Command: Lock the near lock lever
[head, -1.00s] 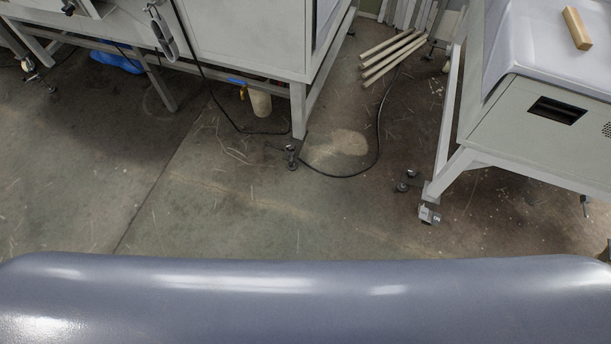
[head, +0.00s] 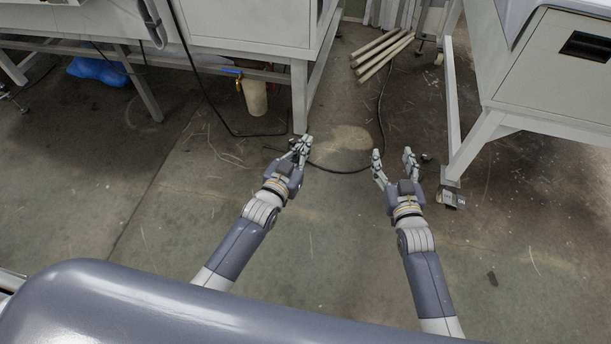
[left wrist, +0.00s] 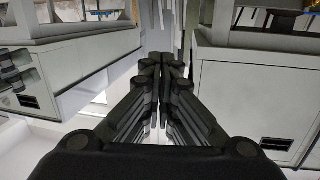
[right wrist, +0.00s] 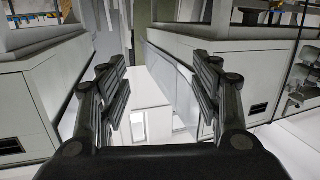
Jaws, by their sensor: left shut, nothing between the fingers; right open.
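A pale machine cabinet on a metal frame (head: 250,27) stands at the top left of the head view. Another pale cabinet on a frame (head: 545,75) stands at the right. My left gripper (head: 303,142) is shut and empty, over the floor by the left frame's front leg. Its closed fingers also show in the left wrist view (left wrist: 163,62). My right gripper (head: 392,156) is open and empty, in front of the gap between the frames. Its spread fingers show in the right wrist view (right wrist: 158,64).
Several wooden bars (head: 380,52) lie at the back between the frames. A black cable (head: 384,115) runs over the floor there. A blue object (head: 100,70) and a pale cylinder (head: 255,97) are under the left frame. Open floor (head: 130,200) lies in front.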

